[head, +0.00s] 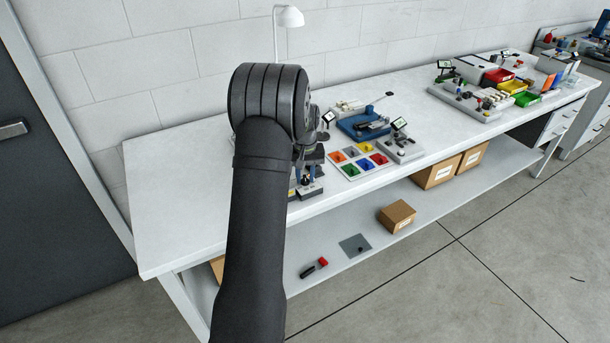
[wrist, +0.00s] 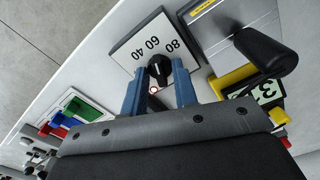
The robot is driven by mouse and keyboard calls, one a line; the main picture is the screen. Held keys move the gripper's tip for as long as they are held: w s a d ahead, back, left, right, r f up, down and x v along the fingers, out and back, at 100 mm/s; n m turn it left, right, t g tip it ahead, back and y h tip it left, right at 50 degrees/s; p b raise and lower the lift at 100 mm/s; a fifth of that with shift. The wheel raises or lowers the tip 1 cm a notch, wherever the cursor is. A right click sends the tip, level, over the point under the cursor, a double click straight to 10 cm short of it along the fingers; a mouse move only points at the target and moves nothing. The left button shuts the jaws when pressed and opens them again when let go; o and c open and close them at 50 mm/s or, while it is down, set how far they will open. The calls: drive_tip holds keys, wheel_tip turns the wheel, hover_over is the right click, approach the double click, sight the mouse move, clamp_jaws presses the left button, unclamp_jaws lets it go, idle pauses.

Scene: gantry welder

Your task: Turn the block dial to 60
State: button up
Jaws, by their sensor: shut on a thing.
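The block dial is a black knob (wrist: 159,68) on a white plate (wrist: 127,52) marked 40, 60 and 80, seen in the wrist view. The numbers lie on the far side of the knob from my gripper. My gripper (wrist: 157,73) has blue fingers, one on each side of the knob, and is shut on it. I cannot make out which number the knob points to. A small red-ringed spot (wrist: 154,89) shows between the fingers. In the head view my arm hides most of this spot on the bench.
In the wrist view a device with a black handle (wrist: 265,50) and a display (wrist: 269,92) stands close on the right. In the head view, the white bench (head: 180,200) is clear at left.

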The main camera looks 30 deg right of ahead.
sight(305, 178)
drive_tip(key=o, duration=0.6)
wheel_tip(305, 178, up, 17)
drive_tip(key=shift+r, duration=0.2)
idle(0.6)
wheel_tip(305, 178, down, 17)
drive_tip(key=shift+f, duration=0.2)
idle(0.4)
